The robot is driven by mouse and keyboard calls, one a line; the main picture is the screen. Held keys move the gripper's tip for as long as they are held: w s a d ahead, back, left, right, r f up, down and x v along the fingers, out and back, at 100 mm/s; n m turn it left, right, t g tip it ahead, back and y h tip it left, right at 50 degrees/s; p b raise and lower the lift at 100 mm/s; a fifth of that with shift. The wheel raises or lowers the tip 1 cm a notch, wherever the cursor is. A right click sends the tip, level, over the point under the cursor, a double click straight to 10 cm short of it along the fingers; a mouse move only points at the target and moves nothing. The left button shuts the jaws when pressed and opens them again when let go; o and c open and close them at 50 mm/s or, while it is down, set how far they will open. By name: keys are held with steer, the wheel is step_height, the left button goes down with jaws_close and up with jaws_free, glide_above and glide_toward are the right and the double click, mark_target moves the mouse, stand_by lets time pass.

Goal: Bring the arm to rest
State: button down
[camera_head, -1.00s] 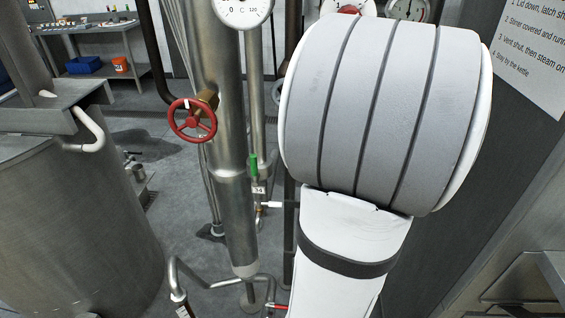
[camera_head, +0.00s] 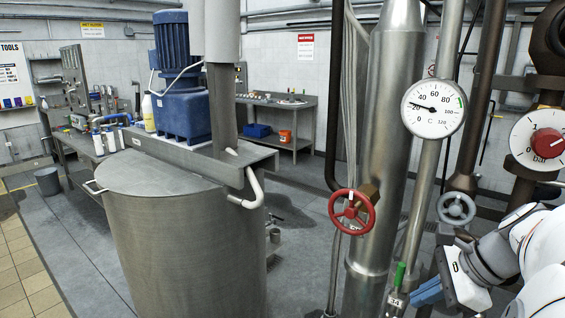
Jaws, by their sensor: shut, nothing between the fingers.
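My gripper (camera_head: 426,292) shows at the lower right, with blue fingers pointing left. It is shut and empty. My white and grey arm comes in from the right edge, and part of it is cut off by the frame. The fingers are close in the picture to the green-handled valve (camera_head: 400,275) on the pipework; I cannot tell the gap in depth.
A large lidded steel kettle (camera_head: 180,240) with a blue motor (camera_head: 183,115) stands at left. A red handwheel (camera_head: 352,211) is on the thick steel column (camera_head: 392,130). A temperature dial (camera_head: 433,108) and pressure gauge (camera_head: 539,140) are near the arm. Floor is open at far left.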

steer(key=s+a+f+n+h, duration=0.2)
steer(key=a+n, duration=0.4)
steer(key=n, duration=0.4)
steer(key=s+a+f+n+h, duration=0.3)
steer(key=a+n, duration=0.4)
steer(key=n, duration=0.3)
steer(key=shift+a+n+g, duration=0.2)
steer(key=shift+n+g, duration=0.2)
